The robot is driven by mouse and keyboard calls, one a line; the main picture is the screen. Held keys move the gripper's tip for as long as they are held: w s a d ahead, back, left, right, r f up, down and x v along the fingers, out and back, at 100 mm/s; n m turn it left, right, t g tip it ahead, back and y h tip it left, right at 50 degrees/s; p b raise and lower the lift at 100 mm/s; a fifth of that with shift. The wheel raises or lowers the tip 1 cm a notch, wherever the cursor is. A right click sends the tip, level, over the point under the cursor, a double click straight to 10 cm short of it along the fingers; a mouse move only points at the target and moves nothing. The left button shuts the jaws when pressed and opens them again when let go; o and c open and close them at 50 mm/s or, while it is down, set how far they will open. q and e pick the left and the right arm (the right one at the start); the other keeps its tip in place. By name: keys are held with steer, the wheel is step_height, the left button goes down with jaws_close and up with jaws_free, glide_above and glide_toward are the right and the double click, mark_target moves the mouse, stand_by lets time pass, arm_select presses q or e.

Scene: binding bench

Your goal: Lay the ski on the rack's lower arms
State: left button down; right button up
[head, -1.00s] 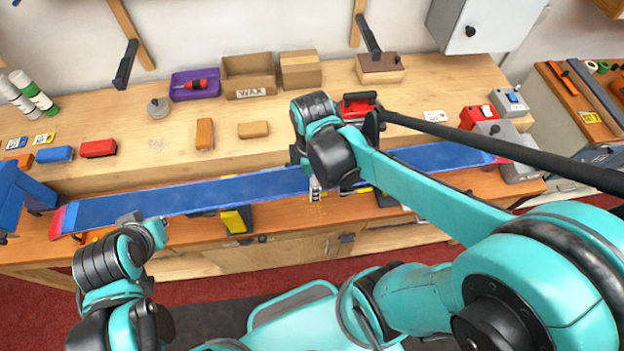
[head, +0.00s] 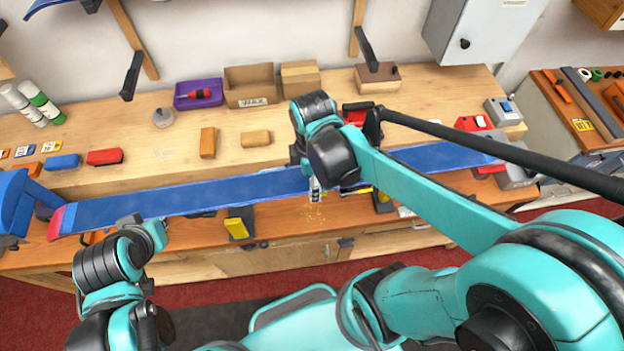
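The blue ski (head: 200,195) with a red tip at the left spans the view above the bench's front part, slightly tilted in the picture. My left gripper (head: 129,219) is at the ski's near edge, towards the red tip. My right gripper (head: 316,190) is over the ski's middle, partly hidden by its wrist. The fingers' closure is not clear for either. The rack's lower arms are a dark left arm (head: 131,76) and a dark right arm (head: 366,50), on wooden uprights on the wall. Both look empty. My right forearm hides part of the ski.
The wooden bench (head: 330,110) carries a purple tray (head: 186,100), a WAX box (head: 249,86), several blocks and bottles at the back. A blue vise-like stand (head: 15,205) is at the far left. A grey wall cabinet (head: 475,30) hangs right of the rack.

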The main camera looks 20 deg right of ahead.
steer(key=shift+w, duration=0.1)
steer(key=shift+w+d+b, duration=0.2)
steer(key=shift+w+b, duration=0.3)
steer(key=shift+w, duration=0.9)
steer(key=w+d+b, duration=0.1)
steer(key=w+b, duration=0.1)
steer(key=w, duration=0.7)
steer(key=shift+d, duration=0.2)
steer(key=w+d, duration=0.1)
steer(key=w, duration=1.1)
steer(key=shift+d, duration=0.4)
steer(key=shift+s, duration=0.1)
